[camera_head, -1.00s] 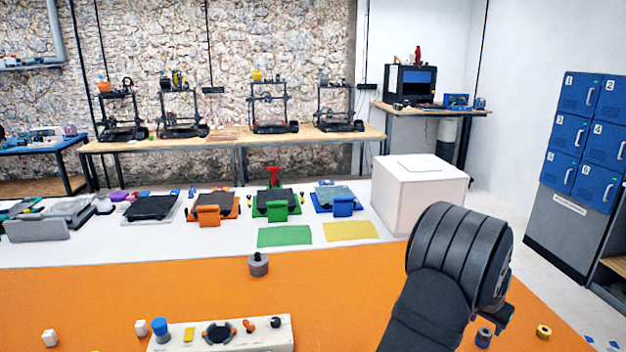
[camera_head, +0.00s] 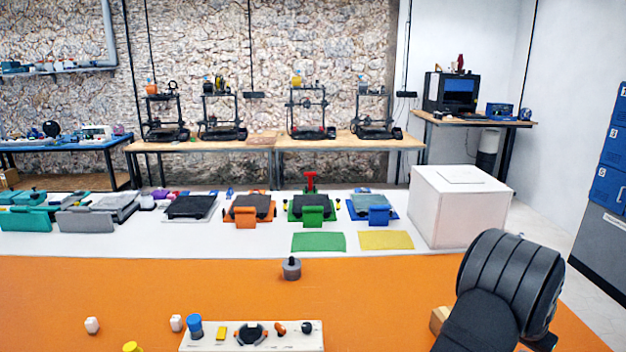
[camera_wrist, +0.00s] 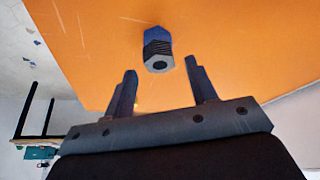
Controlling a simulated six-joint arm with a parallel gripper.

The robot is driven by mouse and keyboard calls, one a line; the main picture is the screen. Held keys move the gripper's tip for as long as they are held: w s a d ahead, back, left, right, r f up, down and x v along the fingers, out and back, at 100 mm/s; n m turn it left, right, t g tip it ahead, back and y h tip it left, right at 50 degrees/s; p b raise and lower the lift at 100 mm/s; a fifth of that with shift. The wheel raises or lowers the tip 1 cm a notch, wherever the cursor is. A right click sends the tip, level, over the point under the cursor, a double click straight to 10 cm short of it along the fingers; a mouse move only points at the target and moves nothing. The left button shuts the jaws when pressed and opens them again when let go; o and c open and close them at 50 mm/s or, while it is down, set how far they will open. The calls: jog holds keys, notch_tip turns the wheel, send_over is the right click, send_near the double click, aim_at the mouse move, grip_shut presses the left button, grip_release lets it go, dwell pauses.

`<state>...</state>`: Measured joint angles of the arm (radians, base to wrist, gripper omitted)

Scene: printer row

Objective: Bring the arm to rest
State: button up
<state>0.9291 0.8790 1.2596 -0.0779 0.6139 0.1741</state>
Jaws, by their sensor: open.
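My arm shows at the lower right of the head view as a dark ribbed wrist over the orange table (camera_head: 130,290); the fingers are hidden there. In the wrist view my gripper (camera_wrist: 163,88) has its two fingers spread apart with nothing between them. A blue and black threaded piece with a grey hex end (camera_wrist: 158,50) is on the orange surface beyond the fingertips, apart from them.
A white box (camera_head: 462,210) stands behind my wrist. A pale panel (camera_head: 250,338) with knobs is at the front, and a grey knobbed weight (camera_head: 291,268) stands mid-table. A tan block (camera_head: 438,320) touches my wrist's outline in the picture. The orange middle is mostly clear.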

jog(key=shift+f, duration=1.25)
jog(key=v, duration=1.2)
jog(key=x, duration=1.2)
jog(key=shift+f, duration=0.15)
notch_tip(320, 180, up, 4)
jog(key=shift+r, duration=0.25)
jog(key=s+d+r, duration=0.1)
jog(key=s+r, duration=0.6)
jog(key=s, duration=0.4)
jog(key=w+a+f, duration=0.2)
jog(key=w, duration=0.9)
jog(key=w+a+f, duration=0.2)
jog(key=w+f, duration=0.1)
jog(key=w, duration=0.8)
jog(key=w+a+f, duration=0.2)
jog(key=w+f, duration=0.1)
jog(key=w, duration=0.8)
jog(key=shift+w+f, duration=0.1)
jog(key=shift+w, duration=0.05)
